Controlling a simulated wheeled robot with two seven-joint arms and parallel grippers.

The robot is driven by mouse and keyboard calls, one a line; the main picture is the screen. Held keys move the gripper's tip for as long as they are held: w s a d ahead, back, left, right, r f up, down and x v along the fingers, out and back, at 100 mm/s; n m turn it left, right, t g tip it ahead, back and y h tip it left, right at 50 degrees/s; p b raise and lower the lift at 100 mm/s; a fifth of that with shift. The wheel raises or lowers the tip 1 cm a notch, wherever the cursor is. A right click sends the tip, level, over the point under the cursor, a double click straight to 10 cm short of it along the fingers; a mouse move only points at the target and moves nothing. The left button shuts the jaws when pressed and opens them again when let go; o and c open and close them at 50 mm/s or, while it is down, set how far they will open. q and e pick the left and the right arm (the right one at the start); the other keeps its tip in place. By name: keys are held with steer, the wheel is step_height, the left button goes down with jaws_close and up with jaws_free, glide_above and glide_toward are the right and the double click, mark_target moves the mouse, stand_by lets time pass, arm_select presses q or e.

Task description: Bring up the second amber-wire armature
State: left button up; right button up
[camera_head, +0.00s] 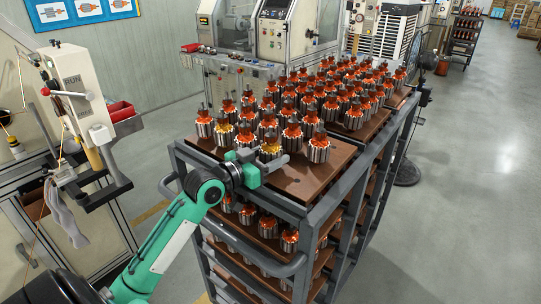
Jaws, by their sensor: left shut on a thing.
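My left gripper (272,164) comes in from the lower left at the front edge of the cart's top tray. It is shut on an amber-wire armature (270,149), which stands upright at the front of the group; the fingers hide its lower part. The other armatures on the tray have orange-red wire. I cannot tell whether the held armature still touches the tray. My right gripper is not in view.
The cart's brown top tray (318,180) is bare at its front right corner. Grey cart rails (300,214) run around it, and lower shelves hold more armatures. A winding machine (80,90) stands at left. The floor (470,200) at right is clear.

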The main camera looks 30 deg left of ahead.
arm_select(q)
steer(key=o, duration=1.5)
steer(key=shift+s, duration=0.1)
steer(key=shift+c, duration=0.2)
steer(key=shift+f, duration=0.1)
steer(key=shift+s+a+f+b, duration=0.1)
steer(key=shift+s+f+b, duration=0.05)
steer(key=shift+s+b, duration=0.2)
steer(key=b+v, duration=0.4)
steer(key=v, duration=0.9)
steer(key=shift+r+b, duration=0.3)
steer(key=shift+b, duration=0.05)
